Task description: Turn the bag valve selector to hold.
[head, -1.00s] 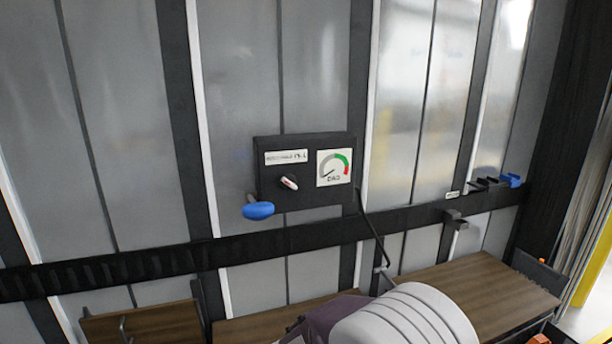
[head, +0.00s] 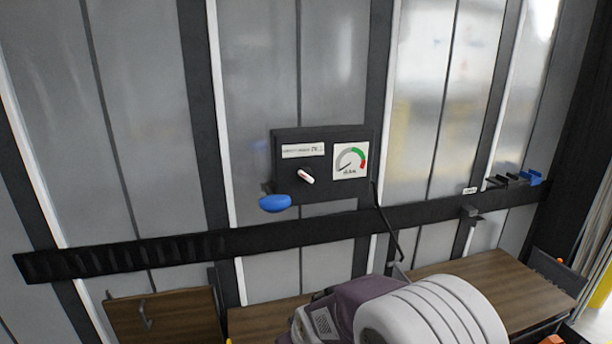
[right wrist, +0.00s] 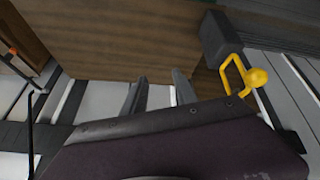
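The bag valve selector (head: 306,176) is a small knob with a white, red-marked pointer on a black panel (head: 322,194) on the grey wall. Its pointer slants toward the lower right. A label strip (head: 303,150) sits above it, too blurred to read. A round gauge (head: 350,160) with green and red bands is to its right. A blue oval handle (head: 275,202) sits at the panel's lower left. My right gripper (right wrist: 159,92) shows two fingers apart with nothing between them, away from the panel. My left gripper is in neither view.
A black rail (head: 130,258) runs across the wall below the panel, with a black cable (head: 391,232) hanging down. Brown boards (head: 490,280) lie low along the wall. A yellow hooked handle (right wrist: 245,76) shows near my right gripper. Blue and black clips (head: 528,178) sit at right.

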